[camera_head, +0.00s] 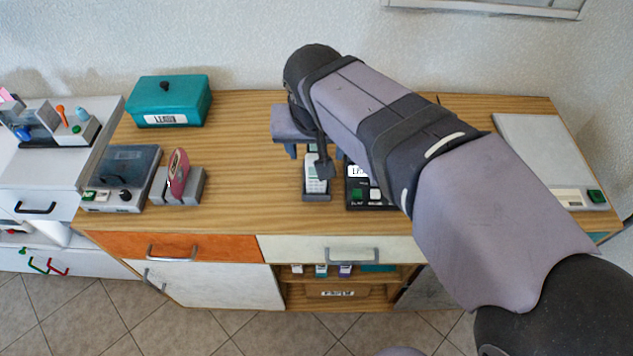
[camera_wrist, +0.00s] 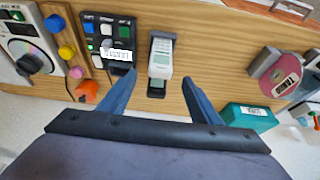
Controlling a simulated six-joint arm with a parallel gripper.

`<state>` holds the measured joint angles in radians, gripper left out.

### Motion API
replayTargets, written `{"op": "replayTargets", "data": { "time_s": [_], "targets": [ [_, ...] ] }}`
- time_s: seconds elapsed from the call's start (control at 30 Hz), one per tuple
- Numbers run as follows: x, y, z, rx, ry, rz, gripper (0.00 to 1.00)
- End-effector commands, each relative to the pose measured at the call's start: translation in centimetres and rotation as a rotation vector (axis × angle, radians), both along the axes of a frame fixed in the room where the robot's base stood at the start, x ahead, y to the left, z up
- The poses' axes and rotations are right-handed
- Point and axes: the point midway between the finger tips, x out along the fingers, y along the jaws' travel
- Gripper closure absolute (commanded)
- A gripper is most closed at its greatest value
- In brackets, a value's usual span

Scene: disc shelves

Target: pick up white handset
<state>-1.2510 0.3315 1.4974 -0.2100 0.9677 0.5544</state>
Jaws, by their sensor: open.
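The white handset (camera_head: 313,185) stands in a dark cradle (camera_head: 317,198) near the front middle of the wooden counter, its upper part partly hidden behind my arm. In the wrist view the white handset (camera_wrist: 160,62) lies between and just beyond my two blue fingertips, with its dark cradle (camera_wrist: 157,91) showing below it. My gripper (camera_head: 315,153) is over the counter behind the handset in the head view. It also shows in the wrist view (camera_wrist: 160,77), open and empty, with a finger to each side of the handset. No contact with the handset shows.
A black button panel (camera_head: 372,201) stands close to the right of the handset. A pink disc on a grey stand (camera_head: 180,180), a record-player-like box (camera_head: 124,175) and a teal box (camera_head: 169,100) are to the left. A pale flat device (camera_head: 545,155) is far right.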

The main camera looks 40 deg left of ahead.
Motion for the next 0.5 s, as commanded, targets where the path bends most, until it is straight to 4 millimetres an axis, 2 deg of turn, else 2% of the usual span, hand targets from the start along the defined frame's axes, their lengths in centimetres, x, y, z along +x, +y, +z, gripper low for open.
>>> {"op": "replayTargets", "data": {
  "time_s": [0.3,0.5],
  "targets": [
    [0.6,0.5,-1.8,-0.002,0.001,0.000,0.42],
    [0.7,0.6,-2.3,-0.003,0.001,-0.001,0.42]
  ]
}}
